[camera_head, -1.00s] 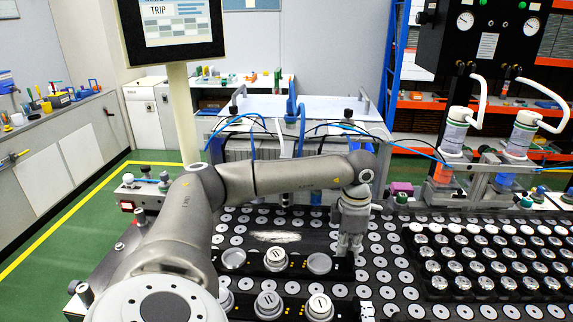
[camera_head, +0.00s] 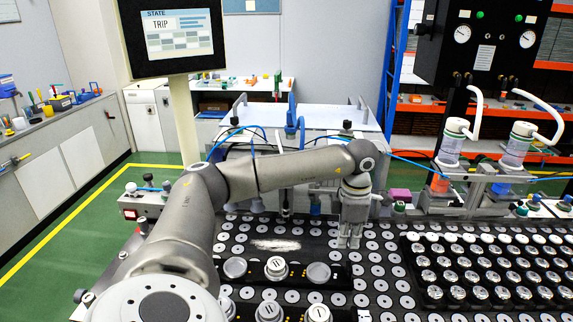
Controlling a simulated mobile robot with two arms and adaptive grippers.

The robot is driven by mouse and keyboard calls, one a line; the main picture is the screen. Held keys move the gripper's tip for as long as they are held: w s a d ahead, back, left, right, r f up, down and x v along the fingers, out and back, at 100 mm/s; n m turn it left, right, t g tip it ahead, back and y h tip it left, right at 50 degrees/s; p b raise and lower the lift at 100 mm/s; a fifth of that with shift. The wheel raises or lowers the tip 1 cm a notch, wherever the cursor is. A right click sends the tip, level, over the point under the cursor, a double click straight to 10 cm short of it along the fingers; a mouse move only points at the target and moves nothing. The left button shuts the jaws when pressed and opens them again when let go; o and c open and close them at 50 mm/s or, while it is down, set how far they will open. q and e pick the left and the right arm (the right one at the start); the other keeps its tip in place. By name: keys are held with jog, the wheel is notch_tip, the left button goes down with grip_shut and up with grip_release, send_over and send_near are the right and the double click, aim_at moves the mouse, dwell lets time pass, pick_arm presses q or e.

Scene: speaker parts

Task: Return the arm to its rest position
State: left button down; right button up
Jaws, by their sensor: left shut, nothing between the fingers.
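My left arm comes in from the lower left and reaches across the middle of the picture. Its gripper (camera_head: 349,242) points down above the dark table of white discs, right of the black fixture strip. The gripper is shut and holds nothing. Its fingertips look just above the discs, but the exact gap is hard to tell. My right gripper is not in view.
A black fixture (camera_head: 300,284) with several round speaker parts lies left of the gripper. A black tray (camera_head: 490,296) of silver parts fills the right. Two dispensers with white hoses (camera_head: 452,143) stand behind. A screen (camera_head: 178,36) reads TRIP.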

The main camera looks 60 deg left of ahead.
pick_arm(q)
jog(key=shift+w+a+r, duration=0.1)
jog(key=shift+r, duration=0.4)
